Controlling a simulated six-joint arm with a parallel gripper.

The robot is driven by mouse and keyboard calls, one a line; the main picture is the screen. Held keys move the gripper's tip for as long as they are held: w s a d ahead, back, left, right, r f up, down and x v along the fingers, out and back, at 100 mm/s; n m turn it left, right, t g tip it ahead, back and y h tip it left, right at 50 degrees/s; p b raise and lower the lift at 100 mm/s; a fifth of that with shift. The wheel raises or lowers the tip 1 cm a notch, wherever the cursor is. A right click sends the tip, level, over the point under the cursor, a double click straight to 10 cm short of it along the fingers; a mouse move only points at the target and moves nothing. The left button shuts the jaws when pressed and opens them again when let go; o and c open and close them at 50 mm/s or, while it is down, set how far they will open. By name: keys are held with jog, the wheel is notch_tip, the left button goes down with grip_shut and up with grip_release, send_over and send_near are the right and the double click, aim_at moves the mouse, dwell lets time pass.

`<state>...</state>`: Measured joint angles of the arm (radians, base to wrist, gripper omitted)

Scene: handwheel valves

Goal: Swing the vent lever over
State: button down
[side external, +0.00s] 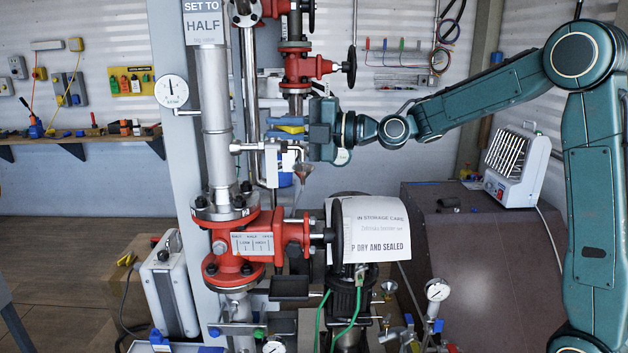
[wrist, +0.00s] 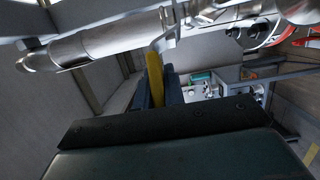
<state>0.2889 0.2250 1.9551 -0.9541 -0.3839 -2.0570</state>
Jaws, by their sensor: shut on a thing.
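The vent lever is a yellow bar that shows between my fingers in the side view (side external: 291,129) and stands out more clearly in the wrist view (wrist: 154,72). My gripper (side external: 277,129) reaches in from the right with its blue fingers above and below the lever. In the wrist view its dark fingers (wrist: 155,92) lie on both sides of the lever, shut on it. The lever's far end meets a bright metal bracket by the silver pipe (wrist: 100,46). My fingers and the gripper body hide much of the lever.
A red valve with a black handwheel (side external: 349,67) is just above my gripper. A larger red valve (side external: 235,248) stands below, and a white printed sheet (side external: 368,229) hangs beside it. The thick grey pipe (side external: 217,115) stands left.

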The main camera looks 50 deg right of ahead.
jog(key=shift+s+d+n+g+y, duration=0.15)
jog(key=shift+d+n+g+y, duration=0.4)
jog(key=shift+n+g+y, duration=0.5)
jog(key=shift+s+d+n+g+y, duration=0.1)
jog(key=shift+d+n+g+y, duration=0.45)
jog(key=shift+n+g+y, duration=0.5)
jog(key=c, duration=1.5)
grip_release()
jog(key=shift+s+d, duration=0.1)
jog(key=shift+d, duration=0.05)
